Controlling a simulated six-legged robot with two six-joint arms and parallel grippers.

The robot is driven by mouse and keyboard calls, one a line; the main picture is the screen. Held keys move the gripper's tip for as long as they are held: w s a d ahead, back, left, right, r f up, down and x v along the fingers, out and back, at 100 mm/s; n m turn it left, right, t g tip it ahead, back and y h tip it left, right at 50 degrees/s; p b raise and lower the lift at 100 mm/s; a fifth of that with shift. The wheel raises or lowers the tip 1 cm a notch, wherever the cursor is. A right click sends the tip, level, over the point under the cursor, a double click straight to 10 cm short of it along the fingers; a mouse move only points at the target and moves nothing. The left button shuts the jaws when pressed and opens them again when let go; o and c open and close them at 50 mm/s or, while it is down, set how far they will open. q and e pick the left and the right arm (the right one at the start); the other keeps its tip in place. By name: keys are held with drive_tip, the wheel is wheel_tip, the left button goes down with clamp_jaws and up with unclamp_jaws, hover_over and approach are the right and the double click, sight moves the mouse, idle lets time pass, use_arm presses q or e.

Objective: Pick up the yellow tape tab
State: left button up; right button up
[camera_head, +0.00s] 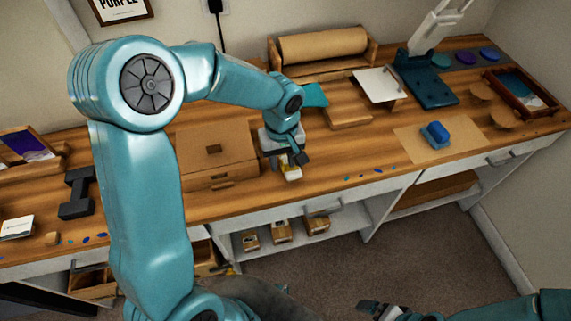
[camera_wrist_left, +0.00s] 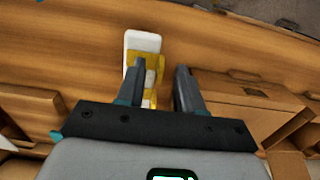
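The yellow tape tab (camera_wrist_left: 153,62) shows in the left wrist view on a small white piece (camera_wrist_left: 143,41). The left finger hides part of both. In the head view the white and yellow piece (camera_head: 292,173) is near the table's front edge, just below my left gripper (camera_head: 292,158). In the left wrist view my left gripper (camera_wrist_left: 160,72) is open, with yellow showing beside its left finger and partly between the fingers. I cannot tell whether it touches. My right gripper (camera_head: 377,309) is low at the bottom, away from the table; its opening is unclear.
A cardboard drawer box (camera_head: 213,152) stands close to the left of my left gripper. A blue brush-like block (camera_head: 435,134) lies on a tan sheet (camera_head: 410,145) at the right. A dark stand (camera_head: 78,192) is at the left. The wooden tabletop (camera_head: 335,150) is clear just right of the gripper.

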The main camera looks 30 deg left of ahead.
use_arm(q)
clamp_jaws()
drive_tip(key=shift+r, duration=0.15)
